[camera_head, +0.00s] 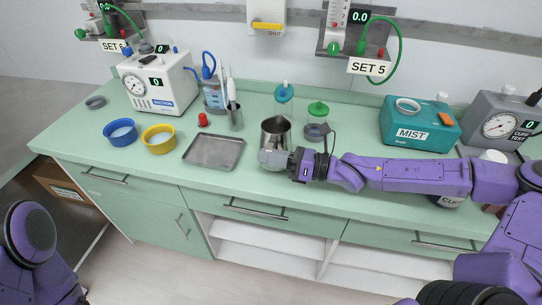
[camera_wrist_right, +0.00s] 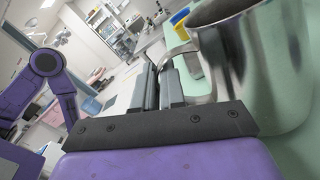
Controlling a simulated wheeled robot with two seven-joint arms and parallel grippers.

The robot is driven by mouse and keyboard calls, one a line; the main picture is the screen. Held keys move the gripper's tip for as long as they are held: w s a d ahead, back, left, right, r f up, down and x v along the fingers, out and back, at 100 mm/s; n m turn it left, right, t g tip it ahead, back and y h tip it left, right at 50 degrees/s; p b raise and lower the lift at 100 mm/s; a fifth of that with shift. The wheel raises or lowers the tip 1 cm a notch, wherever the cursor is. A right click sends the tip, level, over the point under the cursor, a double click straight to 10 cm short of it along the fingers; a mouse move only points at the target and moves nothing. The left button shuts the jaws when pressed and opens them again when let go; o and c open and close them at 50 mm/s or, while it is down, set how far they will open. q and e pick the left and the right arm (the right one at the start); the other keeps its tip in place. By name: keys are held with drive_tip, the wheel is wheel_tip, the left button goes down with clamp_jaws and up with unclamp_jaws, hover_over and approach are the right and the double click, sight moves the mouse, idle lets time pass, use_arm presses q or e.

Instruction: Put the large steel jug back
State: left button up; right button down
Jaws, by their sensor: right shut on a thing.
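The large steel jug (camera_head: 277,131) is upright at the middle of the green counter, near its front. I cannot tell whether the jug's base touches the counter. My left arm shows at the lower left of the head view, but its gripper is out of view.
A steel tray (camera_head: 214,152) lies left of the jug, with yellow (camera_head: 159,139) and blue (camera_head: 121,132) bowls beyond. Behind the jug are a blue-topped jar (camera_head: 284,96) and a green-topped jar (camera_head: 318,111). The MIST box (camera_head: 419,126) stands to the right.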

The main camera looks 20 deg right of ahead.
drive_tip(key=shift+f, duration=0.65)
drive_tip(key=c, duration=1.2)
unclamp_jaws()
drive_tip(key=shift+s+d, duration=0.1)
drive_tip(key=shift+d, duration=0.15)
drive_tip(key=p+v, duration=0.6)
drive_tip(key=v, duration=0.5)
drive_tip(key=shift+s+r+p, duration=0.15)
drive_tip(key=shift+p, duration=0.2)
drive_tip(key=shift+s+d+f, duration=0.1)
drive_tip(key=shift+d+f, duration=0.05)
drive_tip(key=shift+f, duration=0.05)
